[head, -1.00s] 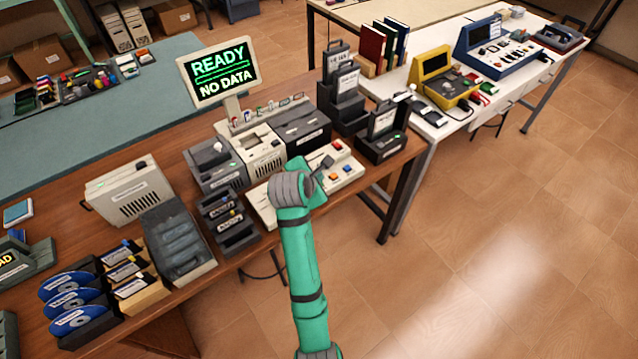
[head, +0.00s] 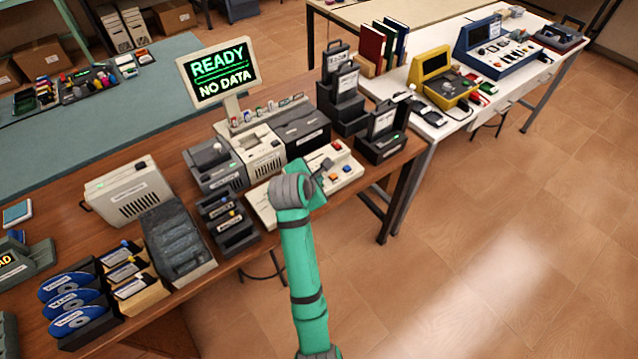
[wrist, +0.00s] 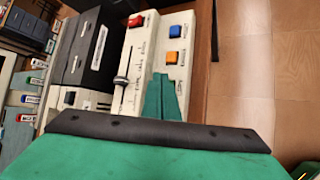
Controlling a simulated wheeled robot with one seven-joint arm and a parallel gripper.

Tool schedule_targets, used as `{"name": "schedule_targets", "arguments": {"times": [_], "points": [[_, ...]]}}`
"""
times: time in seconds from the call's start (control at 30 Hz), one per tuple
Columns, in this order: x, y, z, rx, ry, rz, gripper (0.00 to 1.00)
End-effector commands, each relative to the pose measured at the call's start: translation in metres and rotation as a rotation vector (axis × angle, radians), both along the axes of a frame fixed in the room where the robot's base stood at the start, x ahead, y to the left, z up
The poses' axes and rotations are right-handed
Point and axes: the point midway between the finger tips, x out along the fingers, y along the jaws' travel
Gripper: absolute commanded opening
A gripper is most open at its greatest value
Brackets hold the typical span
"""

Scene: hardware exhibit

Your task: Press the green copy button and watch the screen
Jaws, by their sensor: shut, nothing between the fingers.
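A cream control panel (head: 262,208) lies on the wooden table, partly behind my arm. No green button is visible; my gripper covers part of the panel. My gripper (wrist: 161,84) is shut and empty, its green fingers over the panel near the orange button. I cannot tell whether they touch it.
Grey and cream devices (head: 264,154) stand behind the panel, and a black card holder (head: 382,140) is at its right. A white table (head: 425,118) is at the right. The floor at the right is clear.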

Motion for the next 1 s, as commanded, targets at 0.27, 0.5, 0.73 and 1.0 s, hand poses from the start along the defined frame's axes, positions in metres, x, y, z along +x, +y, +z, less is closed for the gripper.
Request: {"name": "schedule_targets", "arguments": {"times": [0.27, 0.5, 0.73, 1.0], "points": [[-0.0001, 0.0, -0.0027, 0.0, 0.0, 0.0, 0.0], [-0.0002, 0.0, -0.0052, 0.0, 0.001, -0.001, 0.0], [-0.0004, 0.0, -0.0078, 0.0, 0.001, 0.0, 0.0], [-0.0003, 0.0002, -0.0081, 0.0, 0.001, 0.0, 0.0]]}}
